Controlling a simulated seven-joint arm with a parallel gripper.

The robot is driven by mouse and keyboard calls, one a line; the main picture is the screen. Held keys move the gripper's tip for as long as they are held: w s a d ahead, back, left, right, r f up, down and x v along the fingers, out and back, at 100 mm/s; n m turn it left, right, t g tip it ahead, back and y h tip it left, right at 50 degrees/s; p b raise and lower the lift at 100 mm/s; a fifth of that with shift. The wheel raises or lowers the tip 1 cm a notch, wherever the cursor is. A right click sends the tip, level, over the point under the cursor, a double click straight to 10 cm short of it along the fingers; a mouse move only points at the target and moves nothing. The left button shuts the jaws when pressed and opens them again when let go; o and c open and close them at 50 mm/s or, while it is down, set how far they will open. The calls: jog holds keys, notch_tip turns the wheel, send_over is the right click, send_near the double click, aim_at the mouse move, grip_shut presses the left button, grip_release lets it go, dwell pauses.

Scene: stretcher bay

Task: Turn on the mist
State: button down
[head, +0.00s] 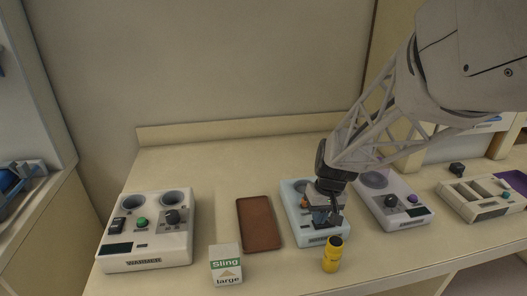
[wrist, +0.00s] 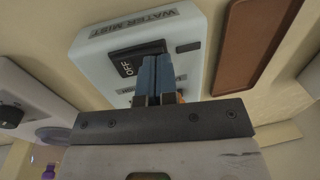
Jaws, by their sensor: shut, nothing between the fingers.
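The water mist unit (head: 291,190) is a pale blue box on the counter, right of the brown tray. In the wrist view the unit (wrist: 195,50) carries a "WATER MIST" label and a black rocker switch (wrist: 124,66) reading "OFF". My gripper (wrist: 158,62) is shut with blue fingertips together and empty. The fingertips overlap the switch in the wrist view, to one side of the "OFF" lettering; I cannot tell whether they touch it. In the head view my gripper (head: 322,222) is over the unit and hides much of its top. Something orange shows partly behind the fingers.
A brown tray (head: 259,222), a "Sling large" box (head: 226,264) and a warmer unit (head: 146,248) stand to the left. A yellow bottle (head: 332,254) stands close in front of the mist unit. A grey unit with a knob (head: 408,216) is close on the right.

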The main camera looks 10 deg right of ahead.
jog(key=shift+a+f, duration=0.1)
jog(key=shift+f, duration=0.05)
jog(key=shift+d, duration=0.3)
jog(key=shift+d+r, duration=0.35)
jog(key=shift+d, duration=0.1)
jog(key=shift+r, duration=0.1)
dwell(0.4)
notch_tip(320, 180, up, 14)
jog(key=a, duration=0.2)
dwell(0.5)
jog(key=shift+s+a, duration=0.1)
jog(key=shift+s, duration=0.05)
